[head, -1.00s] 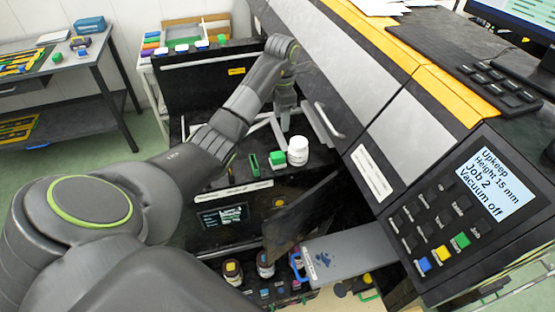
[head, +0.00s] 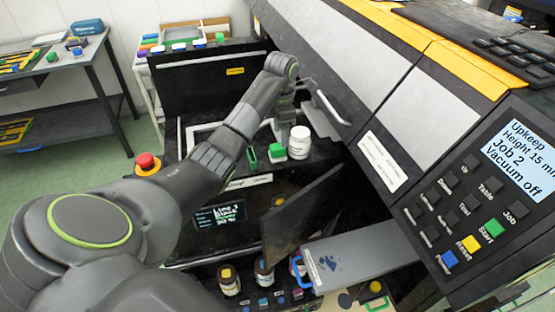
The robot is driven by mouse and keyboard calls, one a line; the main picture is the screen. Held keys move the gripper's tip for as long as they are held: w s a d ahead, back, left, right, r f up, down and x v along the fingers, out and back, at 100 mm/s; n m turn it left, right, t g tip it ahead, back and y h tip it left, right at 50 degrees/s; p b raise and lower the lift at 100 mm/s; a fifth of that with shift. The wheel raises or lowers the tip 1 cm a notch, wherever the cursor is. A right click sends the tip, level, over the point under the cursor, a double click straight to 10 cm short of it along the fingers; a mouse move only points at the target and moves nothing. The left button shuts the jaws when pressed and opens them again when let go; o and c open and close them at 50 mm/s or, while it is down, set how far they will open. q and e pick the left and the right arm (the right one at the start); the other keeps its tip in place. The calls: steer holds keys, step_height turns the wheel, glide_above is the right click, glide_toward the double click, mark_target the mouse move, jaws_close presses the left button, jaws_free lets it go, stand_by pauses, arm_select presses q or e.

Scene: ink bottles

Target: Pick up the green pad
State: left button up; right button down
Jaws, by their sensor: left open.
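A small green block on a white base (head: 277,152), which looks like the green pad, sits on the dark machine ledge, left of a white-capped jar (head: 299,143). A thin green upright piece (head: 252,158) stands just left of it, partly beside my forearm. My left arm reaches in from the left. Its gripper (head: 284,126) points down behind the pad and the jar, apart from the pad as far as I can see, open and empty. The fingertips are small and partly hidden. My right gripper is out of the picture.
A red stop button (head: 147,163) stands left of my forearm. A dark panel (head: 300,215) and a grey stained plate (head: 360,250) jut out below the ledge. Ink bottles (head: 264,270) stand at the bottom. The big printer body (head: 420,85) closes off the right.

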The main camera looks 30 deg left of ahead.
mark_target(277, 146)
arm_select(q)
step_height(277, 146, down, 2)
steer(key=shift+a+f+b, duration=0.1)
steer(key=shift+b, duration=0.45)
steer(key=f, duration=0.2)
steer(key=a+f+p, duration=0.1)
steer(key=f, duration=0.1)
steer(key=shift+f, duration=0.2)
steer(key=c, duration=1.1)
steer(key=shift+o, duration=0.2)
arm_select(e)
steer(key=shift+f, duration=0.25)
arm_select(q)
steer(key=shift+r, duration=0.1)
